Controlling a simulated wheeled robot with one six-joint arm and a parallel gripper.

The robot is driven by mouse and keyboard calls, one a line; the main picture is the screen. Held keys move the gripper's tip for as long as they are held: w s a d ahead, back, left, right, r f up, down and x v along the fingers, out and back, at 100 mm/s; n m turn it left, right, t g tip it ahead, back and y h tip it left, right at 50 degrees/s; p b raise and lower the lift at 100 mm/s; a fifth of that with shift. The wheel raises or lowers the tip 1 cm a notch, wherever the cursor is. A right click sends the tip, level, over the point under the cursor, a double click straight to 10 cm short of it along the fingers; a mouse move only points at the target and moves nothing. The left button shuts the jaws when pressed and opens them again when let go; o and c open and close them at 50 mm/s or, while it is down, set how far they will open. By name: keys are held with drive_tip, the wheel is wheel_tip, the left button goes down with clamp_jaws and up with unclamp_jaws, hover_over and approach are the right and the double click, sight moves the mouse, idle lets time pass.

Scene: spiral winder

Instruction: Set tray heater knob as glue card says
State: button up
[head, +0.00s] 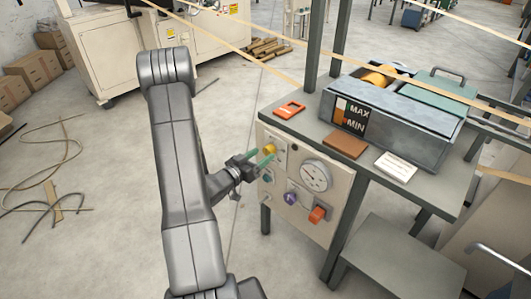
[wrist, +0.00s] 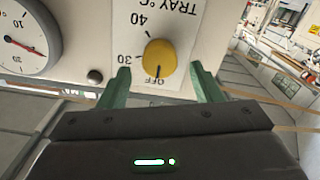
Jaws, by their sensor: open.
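The yellow tray heater knob (wrist: 160,57) sits on the cream panel (wrist: 105,15), and it also shows in the head view (head: 270,149). In the wrist view its dial is upside down, with "TRAY °C", 40, 30 and OFF around it. A dark mark on the knob's rim lies near OFF; the exact setting is hard to tell. My gripper (wrist: 160,72) is open, its green fingers on either side of the knob's lower part, apparently not touching it. A white printed card (head: 396,167) lies on the bench; its text is unreadable, so I cannot tell if it is the glue card.
The panel also carries a white gauge (head: 315,176), a purple knob (head: 291,198) and an orange switch (head: 318,215). On the bench are a glue tray marked MAX and MIN (head: 400,125), a brown block (head: 345,147) and an orange item (head: 290,110). Pale strips cross above.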

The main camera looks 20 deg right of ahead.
sight(266, 152)
drive_tip(key=shift+x, duration=1.55)
drive_tip(key=c, duration=1)
